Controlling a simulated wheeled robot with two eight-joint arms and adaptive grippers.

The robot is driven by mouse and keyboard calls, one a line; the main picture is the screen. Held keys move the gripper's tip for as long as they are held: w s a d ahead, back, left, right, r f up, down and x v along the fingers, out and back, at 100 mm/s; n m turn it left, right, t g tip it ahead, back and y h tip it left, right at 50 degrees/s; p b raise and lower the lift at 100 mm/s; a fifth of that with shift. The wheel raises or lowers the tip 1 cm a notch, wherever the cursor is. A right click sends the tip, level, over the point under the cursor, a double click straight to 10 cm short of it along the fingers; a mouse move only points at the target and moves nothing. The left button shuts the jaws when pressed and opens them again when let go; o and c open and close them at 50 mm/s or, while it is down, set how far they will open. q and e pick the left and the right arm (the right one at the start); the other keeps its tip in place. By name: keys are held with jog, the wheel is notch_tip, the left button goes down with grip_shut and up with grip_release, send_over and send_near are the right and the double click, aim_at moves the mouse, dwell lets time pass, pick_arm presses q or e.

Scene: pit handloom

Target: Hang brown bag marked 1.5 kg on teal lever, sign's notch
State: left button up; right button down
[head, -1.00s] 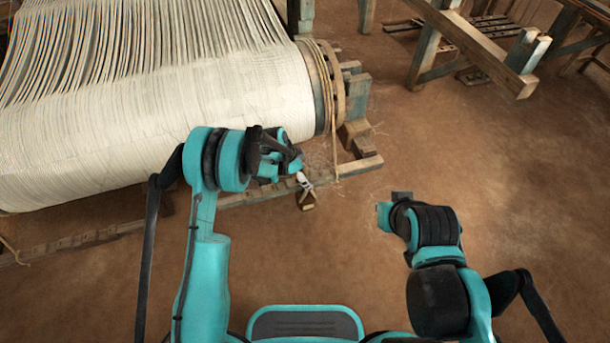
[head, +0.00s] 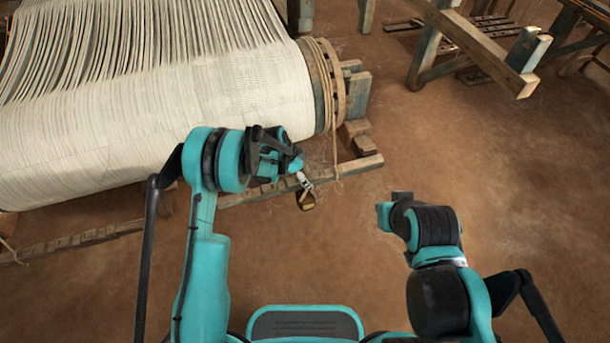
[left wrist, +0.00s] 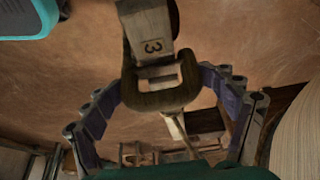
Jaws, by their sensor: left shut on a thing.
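My left gripper (head: 297,168) is shut on a brown piece with a pale band (head: 304,181), just in front of the loom's lower beam. In the left wrist view the piece (left wrist: 163,95) sits between the curved, purple-padded fingers. Its pale band (left wrist: 152,27) carries a dark "3"; I read no "1.5 kg" on it. In the head view its brown end hangs towards the floor. My right gripper (head: 385,213) is over bare floor at the right; its jaws are too unclear to tell. I cannot make out a teal lever or a notch by a sign.
The loom's big roll of pale warp (head: 150,120) fills the upper left. A low wooden beam (head: 245,196) runs in front of it, and a rope (head: 335,130) hangs at the roll's end. A wooden frame (head: 480,50) stands at the upper right. The brown floor between is clear.

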pick_arm(q)
jog(key=o, duration=1.8)
jog(key=shift+c, duration=0.2)
jog(key=shift+f, duration=0.1)
jog(key=shift+a+r, duration=0.2)
jog(key=shift+r, duration=0.3)
jog(key=a+r, duration=0.1)
jog(key=r, duration=0.1)
jog(key=s+a+r, duration=0.1)
jog(key=r, duration=0.1)
jog(key=shift+a, duration=0.4)
jog(key=s+a, duration=0.1)
jog(key=a, duration=0.2)
jog(key=s+a, duration=0.1)
jog(key=a, duration=0.2)
jog(key=s+a, duration=0.1)
jog(key=a, duration=0.3)
jog(key=shift+s+f, duration=0.1)
jog(key=shift+s, duration=0.15)
